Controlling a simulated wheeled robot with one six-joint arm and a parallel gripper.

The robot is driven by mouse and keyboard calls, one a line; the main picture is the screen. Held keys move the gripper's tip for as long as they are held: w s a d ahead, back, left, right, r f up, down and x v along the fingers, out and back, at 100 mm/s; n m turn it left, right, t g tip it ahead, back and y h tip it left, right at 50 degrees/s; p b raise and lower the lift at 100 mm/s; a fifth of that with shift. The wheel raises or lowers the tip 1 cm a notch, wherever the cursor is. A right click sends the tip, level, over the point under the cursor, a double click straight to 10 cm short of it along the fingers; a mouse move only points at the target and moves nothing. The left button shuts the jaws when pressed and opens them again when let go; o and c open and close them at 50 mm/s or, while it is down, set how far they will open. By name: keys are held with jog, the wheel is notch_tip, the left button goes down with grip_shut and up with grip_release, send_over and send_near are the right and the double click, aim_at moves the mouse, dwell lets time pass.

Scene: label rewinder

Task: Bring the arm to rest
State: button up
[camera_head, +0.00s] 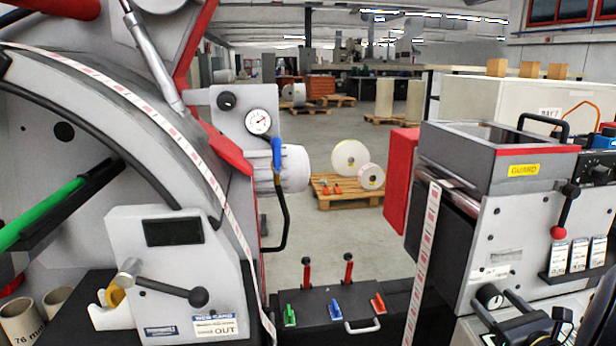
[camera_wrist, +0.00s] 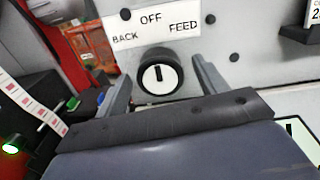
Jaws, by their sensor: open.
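My gripper (camera_wrist: 165,82) is open in the wrist view, with one finger on each side of a black knob (camera_wrist: 160,74) with a white face. The knob's pointer mark stands upright, toward OFF on the label plate (camera_wrist: 150,22), between BACK and FEED. I see no finger clearly touching the knob, and the depth between them is hard to judge. In the head view the knob (camera_head: 490,296) sits low on the front of the grey machine at the right. Dark parts of my gripper and arm show beside it at the lower right.
The large rewinder (camera_head: 170,235) fills the left side. A black box with small levers (camera_head: 330,312) lies between.

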jog(key=shift+s+r+m+p, duration=0.1)
jog(key=shift+r+m+p, duration=0.05)
jog(key=shift+m+p, duration=1.5)
jog(key=shift+n, duration=0.35)
jog(key=s, duration=0.3)
jog(key=s+b, duration=0.1)
jog(key=s, duration=0.3)
jog(key=s+b, duration=0.1)
jog(key=s, duration=0.2)
jog(key=shift+s+d, duration=0.3)
jog(key=shift+d, duration=0.1)
jog(key=shift+a+f, duration=0.1)
jog(key=shift+f, duration=0.1)
